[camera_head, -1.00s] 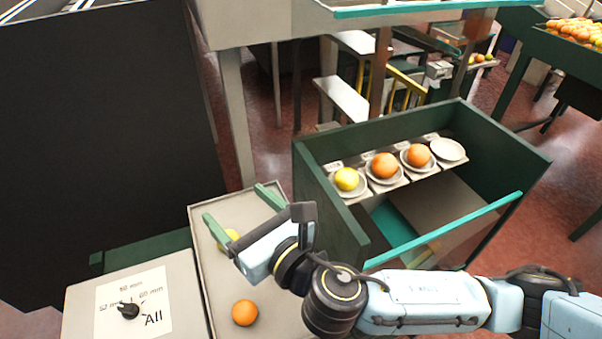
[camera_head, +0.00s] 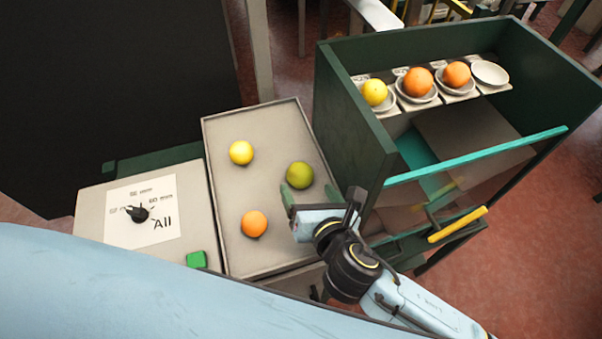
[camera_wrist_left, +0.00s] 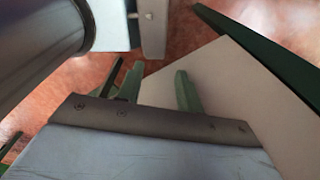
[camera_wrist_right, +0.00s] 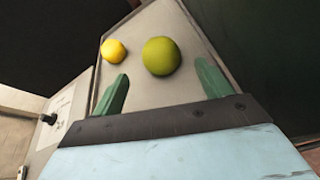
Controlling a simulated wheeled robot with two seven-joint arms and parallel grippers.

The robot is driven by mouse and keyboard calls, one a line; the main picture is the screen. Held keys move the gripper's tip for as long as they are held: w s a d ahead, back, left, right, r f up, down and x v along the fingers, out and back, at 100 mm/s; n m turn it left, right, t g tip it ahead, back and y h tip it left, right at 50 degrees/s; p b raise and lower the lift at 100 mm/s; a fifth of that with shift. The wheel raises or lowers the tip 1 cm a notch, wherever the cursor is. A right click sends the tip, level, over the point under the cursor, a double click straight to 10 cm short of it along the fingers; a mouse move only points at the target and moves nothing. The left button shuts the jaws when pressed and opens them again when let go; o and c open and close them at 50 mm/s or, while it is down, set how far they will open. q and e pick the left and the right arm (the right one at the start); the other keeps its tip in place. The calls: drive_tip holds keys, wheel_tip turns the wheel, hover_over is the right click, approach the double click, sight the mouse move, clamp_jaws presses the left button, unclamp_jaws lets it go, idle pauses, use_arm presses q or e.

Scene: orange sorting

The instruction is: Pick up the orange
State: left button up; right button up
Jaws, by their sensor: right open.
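An orange (camera_head: 254,224) lies near the front of the grey tray (camera_head: 222,190). A yellow fruit (camera_head: 241,152) lies behind it and a green fruit (camera_head: 300,175) to the right. My right gripper (camera_head: 309,190) is open and empty, at the tray's right side just in front of the green fruit. In the right wrist view the green fruit (camera_wrist_right: 161,56) shows beyond and between the open fingers, with the yellow fruit (camera_wrist_right: 114,51) to its left; the orange does not show there. My left gripper (camera_wrist_left: 158,82) is open and empty in the left wrist view.
A dark green bin (camera_head: 352,130) stands right of the tray, with a row of dishes, some holding fruit, and one empty dish (camera_head: 490,73). A panel with a knob (camera_head: 140,213) stands left. My light blue arm crosses the bottom.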

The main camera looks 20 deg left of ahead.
sight(305, 181)
drive_tip(key=shift+x, duration=2.8)
drive_tip(key=shift+w+d+r, duration=0.1)
drive_tip(key=c, duration=1.1)
